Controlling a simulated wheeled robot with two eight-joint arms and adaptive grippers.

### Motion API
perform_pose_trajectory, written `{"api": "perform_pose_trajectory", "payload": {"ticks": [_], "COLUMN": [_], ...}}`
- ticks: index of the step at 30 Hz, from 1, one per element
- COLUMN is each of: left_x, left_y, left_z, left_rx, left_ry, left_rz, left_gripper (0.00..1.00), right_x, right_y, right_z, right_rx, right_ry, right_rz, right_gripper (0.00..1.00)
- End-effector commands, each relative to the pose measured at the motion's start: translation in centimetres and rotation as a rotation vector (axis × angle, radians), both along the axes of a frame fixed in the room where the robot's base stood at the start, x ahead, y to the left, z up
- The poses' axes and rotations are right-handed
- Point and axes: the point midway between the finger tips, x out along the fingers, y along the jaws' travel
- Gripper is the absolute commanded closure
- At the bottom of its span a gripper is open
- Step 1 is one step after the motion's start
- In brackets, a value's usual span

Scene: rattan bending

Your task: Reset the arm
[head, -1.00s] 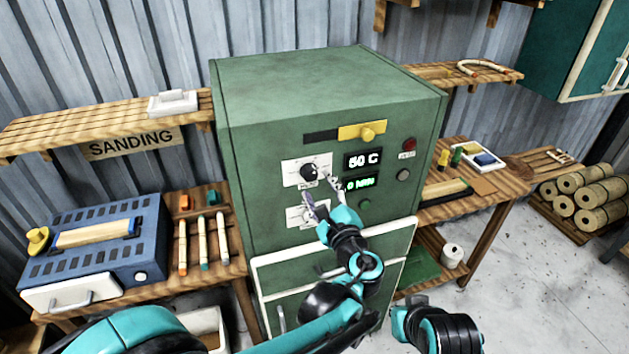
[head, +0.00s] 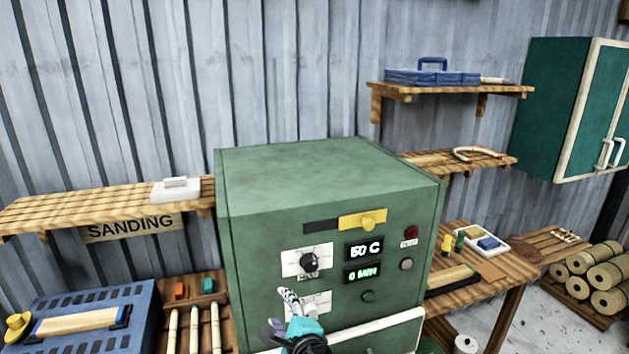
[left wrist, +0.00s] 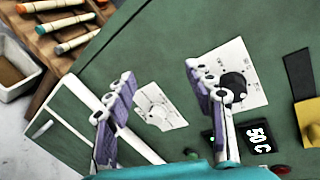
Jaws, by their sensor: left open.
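My left gripper (head: 280,310) is low in the head view, in front of the green machine (head: 265,225), beside its lower dial. In the left wrist view its two purple-padded fingers (left wrist: 168,105) stand apart with nothing between them. The lower dial (left wrist: 160,105) shows behind the gap between them, and the upper black knob (left wrist: 233,86) is close to the right finger. In the head view the upper black knob (head: 309,262) is uncovered. The displays read 50 C (head: 364,250) and 0 MIN (head: 363,275). My right gripper is not in view.
A yellow slider (head: 363,220), a red light (head: 411,232) and a green button (head: 368,296) are on the machine's front. A blue sanding machine (head: 85,320) stands at left. A bench (head: 505,262) with small items and rattan rolls (head: 600,270) are at right.

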Motion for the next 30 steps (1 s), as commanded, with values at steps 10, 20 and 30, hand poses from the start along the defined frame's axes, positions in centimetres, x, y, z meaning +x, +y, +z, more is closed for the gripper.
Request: {"api": "perform_pose_trajectory", "payload": {"ticks": [10, 20, 30], "left_x": [-13.7, -19.6, -19.7], "left_y": [12.0, 10.9, 10.7], "left_z": [-11.9, -15.3, -15.3], "left_rx": [-1.081, -1.635, -1.658], "left_ry": [0.104, 0.058, 0.058], "left_rz": [0.564, 0.860, 0.871], "left_gripper": [0.46, 0.46, 0.46], "right_x": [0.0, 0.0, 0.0], "right_y": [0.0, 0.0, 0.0], "right_z": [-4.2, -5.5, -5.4], "right_rx": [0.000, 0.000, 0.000], "right_ry": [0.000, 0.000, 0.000], "right_rz": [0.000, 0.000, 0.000], "right_gripper": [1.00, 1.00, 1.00]}}
